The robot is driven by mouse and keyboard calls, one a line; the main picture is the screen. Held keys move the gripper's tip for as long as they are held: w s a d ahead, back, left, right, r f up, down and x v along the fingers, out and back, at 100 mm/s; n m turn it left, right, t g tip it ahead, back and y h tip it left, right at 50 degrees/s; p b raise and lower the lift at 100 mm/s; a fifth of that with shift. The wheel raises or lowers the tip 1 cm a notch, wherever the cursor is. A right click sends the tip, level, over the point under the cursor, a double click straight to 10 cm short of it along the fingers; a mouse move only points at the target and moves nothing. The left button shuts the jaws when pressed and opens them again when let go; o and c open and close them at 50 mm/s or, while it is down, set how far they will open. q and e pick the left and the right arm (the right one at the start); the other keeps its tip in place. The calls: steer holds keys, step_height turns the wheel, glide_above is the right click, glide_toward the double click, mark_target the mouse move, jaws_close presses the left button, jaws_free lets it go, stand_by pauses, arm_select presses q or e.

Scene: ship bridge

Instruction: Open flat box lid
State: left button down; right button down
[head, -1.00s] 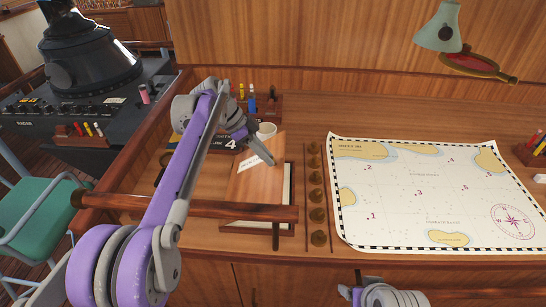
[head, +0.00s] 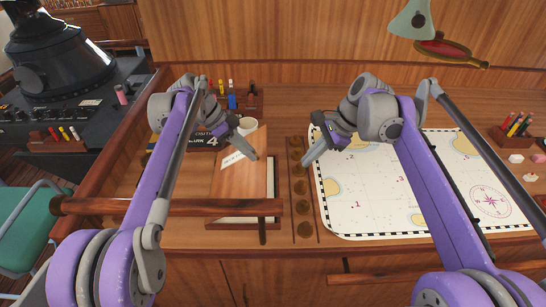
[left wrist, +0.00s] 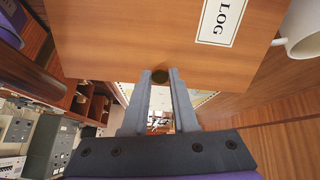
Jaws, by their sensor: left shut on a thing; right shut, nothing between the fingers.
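The flat wooden box (head: 243,225) lies on the desk left of the chart. Its lid (head: 240,178) is raised at a tilt, and a pale interior shows along the right and front edges. My left gripper (head: 252,155) is at the lid's edge, shut on its small dark knob. The left wrist view shows the knob (left wrist: 160,76) between the fingertips and the lid (left wrist: 140,35) with a white "LOG" label. My right gripper (head: 306,158) is shut and empty above the chart's left edge, to the right of the box.
A white mug (head: 247,126) stands just behind the lid. A row of round brass pieces (head: 299,187) lies between the box and the chart (head: 350,205). A wooden rail (head: 165,207) crosses in front of the box. Pen holders stand at the back and far right.

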mark_target(266, 157)
steer(key=w+a+f+m+g+y, duration=0.1)
steer(key=w+a+f+m, duration=0.2)
steer(key=a, duration=0.6)
steer(key=shift+w+a+f, duration=0.15)
steer(key=shift+w+f, duration=0.4)
steer(key=shift+w, duration=0.2)
steer(key=shift+a+r, duration=0.55)
steer(key=shift+r, duration=0.1)
arm_select(q)
steer(key=c, duration=0.7)
jaws_free()
arm_select(e)
steer(key=shift+d+f, duration=0.1)
